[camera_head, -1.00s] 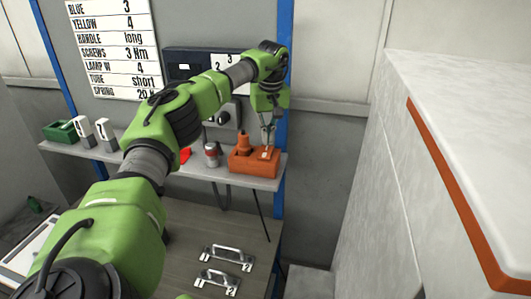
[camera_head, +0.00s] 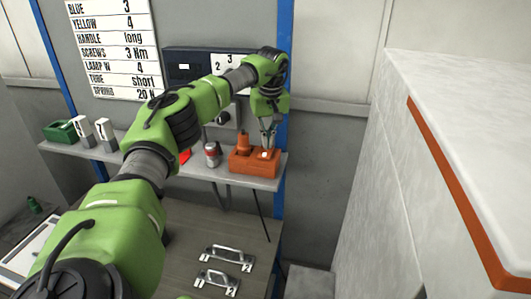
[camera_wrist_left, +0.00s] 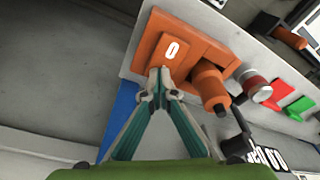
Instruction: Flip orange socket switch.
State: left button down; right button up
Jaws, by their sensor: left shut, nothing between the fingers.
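The orange socket (camera_head: 240,167) sits on the grey shelf at its right end, beside the blue post. Its switch (camera_wrist_left: 172,50) is an orange rocker showing a white "0" in the left wrist view; in the head view its white mark (camera_head: 264,155) is small. An orange plug (camera_wrist_left: 209,84) stands in the socket beside the switch. My left gripper (camera_head: 268,147) points down over the switch. Its fingertips (camera_wrist_left: 160,78) are together, empty, at the switch's near edge; I cannot tell whether they touch it. My right gripper is not in view.
On the shelf (camera_head: 228,176) left of the socket stand a red-and-silver can-shaped object (camera_head: 211,154), a red object and a green box (camera_head: 60,131). A control panel is behind the arm. Two metal handles (camera_head: 228,259) lie on the lower table. A white cabinet stands right.

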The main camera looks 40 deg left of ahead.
pick_arm(q)
jog(key=shift+f, duration=0.25)
jog(key=shift+r+p, duration=0.5)
jog(key=shift+r, duration=3.05)
jog(key=shift+f, duration=0.1)
